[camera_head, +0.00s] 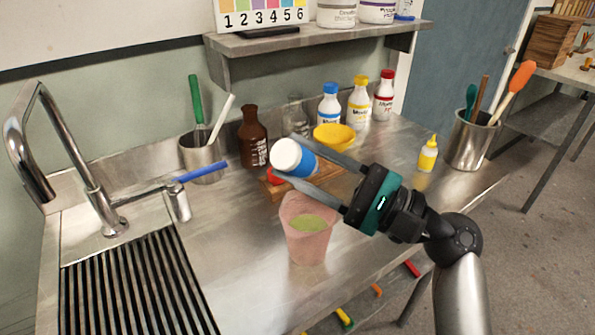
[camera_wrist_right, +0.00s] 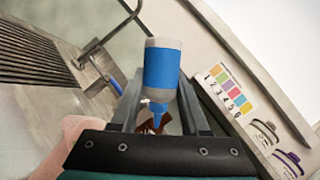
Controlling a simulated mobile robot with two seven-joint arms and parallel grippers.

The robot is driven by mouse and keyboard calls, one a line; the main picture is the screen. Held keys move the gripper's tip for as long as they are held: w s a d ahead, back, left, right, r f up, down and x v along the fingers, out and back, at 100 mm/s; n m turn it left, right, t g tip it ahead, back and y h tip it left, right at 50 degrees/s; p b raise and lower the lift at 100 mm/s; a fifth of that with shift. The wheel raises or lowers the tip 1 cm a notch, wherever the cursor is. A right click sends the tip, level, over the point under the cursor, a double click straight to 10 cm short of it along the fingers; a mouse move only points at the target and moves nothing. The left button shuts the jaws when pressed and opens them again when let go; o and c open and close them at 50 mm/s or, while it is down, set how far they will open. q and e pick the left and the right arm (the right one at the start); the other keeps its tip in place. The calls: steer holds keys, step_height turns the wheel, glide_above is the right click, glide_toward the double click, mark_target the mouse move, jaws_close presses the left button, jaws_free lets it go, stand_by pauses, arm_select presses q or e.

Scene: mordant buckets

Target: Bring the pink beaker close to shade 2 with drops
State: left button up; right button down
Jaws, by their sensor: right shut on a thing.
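The pink beaker (camera_head: 306,245) stands upright on the steel counter, with yellow-green liquid inside. Part of it shows at the lower left of the right wrist view (camera_wrist_right: 42,130). My right gripper (camera_head: 283,158) is shut on a blue-labelled bottle (camera_head: 292,156), held tilted above and behind the beaker in the picture. In the right wrist view the bottle (camera_wrist_right: 162,68) has a pale end at the top and a blue nozzle at the bottom. The shade card (camera_head: 262,17), numbered 1 to 6, stands on the shelf. My left gripper is out of view.
A brown bottle (camera_head: 252,138) and a steel cup (camera_head: 200,160) stand left. A small yellow bottle (camera_head: 427,155) and a utensil pot (camera_head: 468,147) stand right. The sink tap (camera_head: 75,150) is far left.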

steer(key=n, duration=0.1)
steer(key=r+n+g, duration=0.1)
steer(key=shift+n, duration=0.4)
step_height(320, 180, up, 4)
steer(key=n+g+h+p, duration=0.1)
steer(key=n, duration=0.2)
steer(key=n+g+h+p, duration=0.1)
steer(key=n+p, duration=0.1)
steer(key=n, duration=0.1)
steer(key=shift+r+n, duration=0.1)
steer(key=shift+n, duration=0.3)
steer(key=shift+r+n+h+p, duration=0.25)
steer(key=shift+n+h+p, duration=0.3)
steer(key=shift+n, duration=0.25)
steer(key=shift+f, duration=0.1)
step_height(320, 180, up, 3)
steer(key=n+h+p, duration=0.1)
steer(key=n+p, duration=0.1)
steer(key=n, duration=0.1)
steer(key=n+h+p, duration=0.2)
steer(key=p, duration=0.1)
steer(key=shift+n+t+p, duration=0.35)
steer(key=shift+n+t, duration=0.05)
steer(key=shift+n+h+p, duration=0.35)
steer(key=shift+n+p, duration=0.1)
steer(key=shift+n, duration=0.15)
